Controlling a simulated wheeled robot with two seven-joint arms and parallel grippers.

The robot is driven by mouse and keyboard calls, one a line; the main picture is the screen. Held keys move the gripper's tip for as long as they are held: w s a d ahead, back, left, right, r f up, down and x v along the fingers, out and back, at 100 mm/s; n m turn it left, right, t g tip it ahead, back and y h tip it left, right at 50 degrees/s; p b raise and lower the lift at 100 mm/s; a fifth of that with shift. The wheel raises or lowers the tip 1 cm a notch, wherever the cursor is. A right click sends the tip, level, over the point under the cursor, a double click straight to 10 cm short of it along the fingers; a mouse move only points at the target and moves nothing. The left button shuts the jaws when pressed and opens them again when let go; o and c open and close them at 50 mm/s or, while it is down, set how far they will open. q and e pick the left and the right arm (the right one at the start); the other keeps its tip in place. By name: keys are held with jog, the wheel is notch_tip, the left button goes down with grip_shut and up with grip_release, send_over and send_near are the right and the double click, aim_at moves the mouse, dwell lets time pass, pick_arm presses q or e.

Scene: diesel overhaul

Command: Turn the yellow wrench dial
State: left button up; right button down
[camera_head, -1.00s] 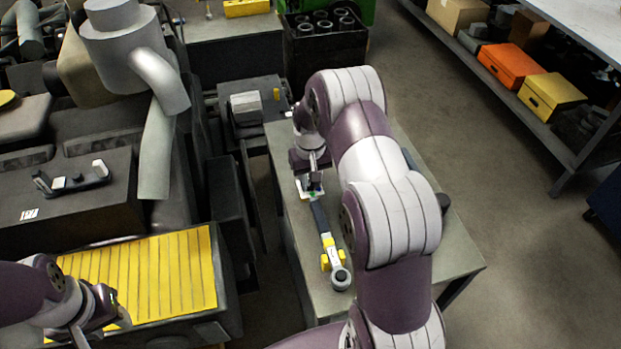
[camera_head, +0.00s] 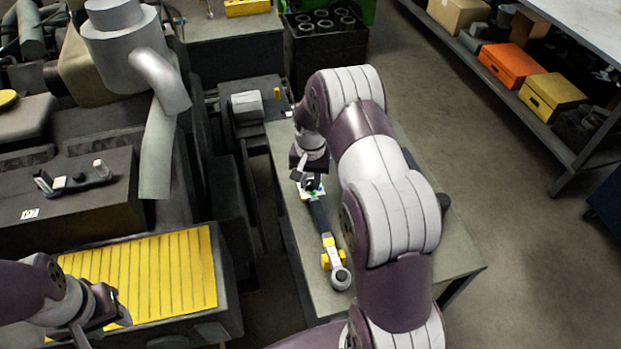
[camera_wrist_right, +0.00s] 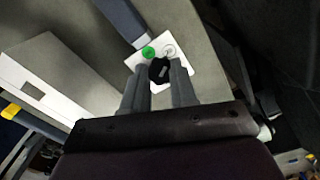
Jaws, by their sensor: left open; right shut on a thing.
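The wrench (camera_head: 327,245) lies on the workbench, with yellow parts near its ring head and a dark handle running away from me. At the handle's far end is a white plate (camera_head: 314,194) with a green spot. In the right wrist view the white plate (camera_wrist_right: 190,75) carries a black knob (camera_wrist_right: 158,70) with a pale mark. My right gripper (camera_head: 312,184) comes down over it, its fingers (camera_wrist_right: 160,74) shut on either side of the knob. My left gripper (camera_head: 116,308) is open, at the lower left, above the yellow ribbed surface, apart from the wrench.
The workbench (camera_head: 440,262) has bare top around the wrench; my right arm hides part of it. A large engine with a grey pipe (camera_head: 157,140) stands to the left. A black crate (camera_head: 325,52) is behind the bench. Shelves with boxes (camera_head: 552,92) stand at right.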

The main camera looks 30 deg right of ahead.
aim_at(310, 183)
jog(key=c, duration=0.9)
grip_release()
notch_tip(310, 183, up, 13)
jog(key=shift+f, duration=0.1)
